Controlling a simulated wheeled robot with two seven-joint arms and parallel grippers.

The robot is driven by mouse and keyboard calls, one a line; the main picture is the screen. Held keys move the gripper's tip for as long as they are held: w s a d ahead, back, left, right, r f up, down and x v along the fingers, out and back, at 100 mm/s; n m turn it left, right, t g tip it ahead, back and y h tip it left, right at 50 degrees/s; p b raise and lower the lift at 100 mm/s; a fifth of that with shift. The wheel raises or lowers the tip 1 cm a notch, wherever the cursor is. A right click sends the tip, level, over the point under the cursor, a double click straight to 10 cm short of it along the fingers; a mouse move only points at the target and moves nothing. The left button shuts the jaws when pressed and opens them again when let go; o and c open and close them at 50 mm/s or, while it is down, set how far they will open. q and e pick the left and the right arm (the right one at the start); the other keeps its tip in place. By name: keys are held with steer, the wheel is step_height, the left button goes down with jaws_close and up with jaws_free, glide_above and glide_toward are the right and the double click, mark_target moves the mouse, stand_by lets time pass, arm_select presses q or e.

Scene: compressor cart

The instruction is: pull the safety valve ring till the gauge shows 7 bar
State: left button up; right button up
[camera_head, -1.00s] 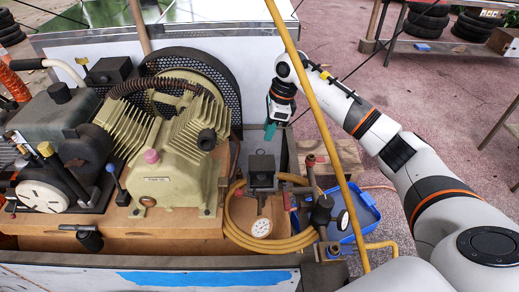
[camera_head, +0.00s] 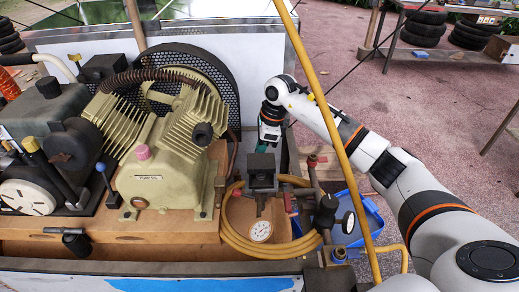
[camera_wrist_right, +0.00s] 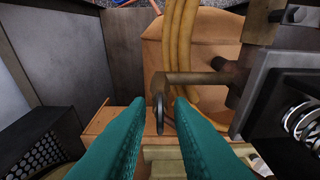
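In the right wrist view, a dark safety valve ring (camera_wrist_right: 158,112) hangs at the end of a brown rod. My right gripper (camera_wrist_right: 157,103) is open, with one teal finger on each side of the ring; I cannot tell whether either touches it. In the head view my right gripper (camera_head: 264,147) is behind the black block (camera_head: 262,172), which hides the ring. A round white gauge (camera_head: 260,231) faces up below the block, its reading too small to tell. A second gauge (camera_head: 348,222) sits to the right, seen nearly edge-on. My left gripper is not in view.
The cream compressor pump (camera_head: 165,165) stands on the left in front of a black mesh guard (camera_head: 222,75). A coiled yellow hose (camera_head: 236,236) surrounds the gauge area. A blue tray (camera_head: 370,218) lies at the right.

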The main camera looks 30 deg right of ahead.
jaws_close()
